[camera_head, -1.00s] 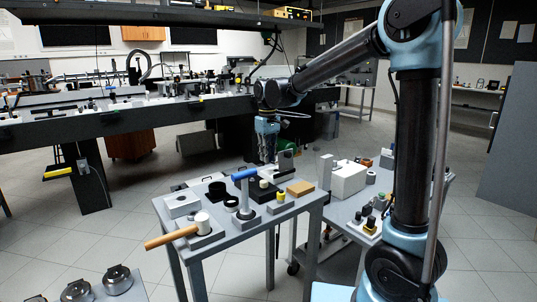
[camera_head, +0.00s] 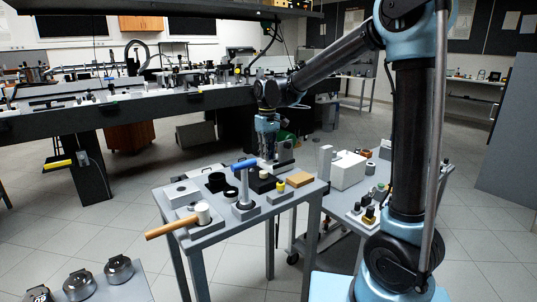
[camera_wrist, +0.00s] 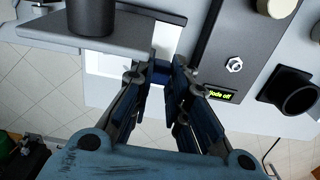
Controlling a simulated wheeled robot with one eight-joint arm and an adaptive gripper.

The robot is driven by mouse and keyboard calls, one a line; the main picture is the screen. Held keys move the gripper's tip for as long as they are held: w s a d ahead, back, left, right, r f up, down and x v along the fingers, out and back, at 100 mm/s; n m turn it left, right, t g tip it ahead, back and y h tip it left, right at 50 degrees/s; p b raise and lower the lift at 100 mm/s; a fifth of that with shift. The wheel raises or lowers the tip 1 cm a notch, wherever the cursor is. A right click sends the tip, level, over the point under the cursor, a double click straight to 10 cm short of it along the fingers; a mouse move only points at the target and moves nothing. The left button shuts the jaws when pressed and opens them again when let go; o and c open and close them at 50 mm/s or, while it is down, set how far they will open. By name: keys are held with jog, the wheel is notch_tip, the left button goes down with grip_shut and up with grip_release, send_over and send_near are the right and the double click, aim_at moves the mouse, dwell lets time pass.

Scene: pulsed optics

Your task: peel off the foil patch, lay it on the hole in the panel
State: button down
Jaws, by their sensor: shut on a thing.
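My gripper (camera_head: 267,148) hangs fingers-down over the back of the small grey table (camera_head: 218,231), behind the blue-handled tool (camera_head: 244,164). In the wrist view its fingers (camera_wrist: 163,72) converge closely at the tips. A pale, flat piece (camera_wrist: 106,65) shows beside and beyond the tips; it looks like the foil patch, but the fingers cover part of it and its grip line is unclear. A dark panel (camera_wrist: 232,50) with a toggle switch and a small lit display lies right of the fingers. I cannot make out the hole in the panel.
A mallet (camera_head: 172,227) projects over the table's left edge. A tan block (camera_head: 299,180) lies at the right. A white box (camera_head: 347,171) stands on the neighbouring table. In the wrist view a dark cylinder (camera_wrist: 91,16) stands on a grey plate close to the fingers.

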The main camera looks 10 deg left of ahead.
jog(key=shift+f, duration=0.15)
dwell(0.3)
jog(key=shift+f, duration=0.45)
jog(key=shift+f, duration=0.3)
dwell(0.5)
jog(key=c, duration=1.5)
grip_release()
jog(key=shift+o, duration=0.2)
notch_tip(320, 180, up, 12)
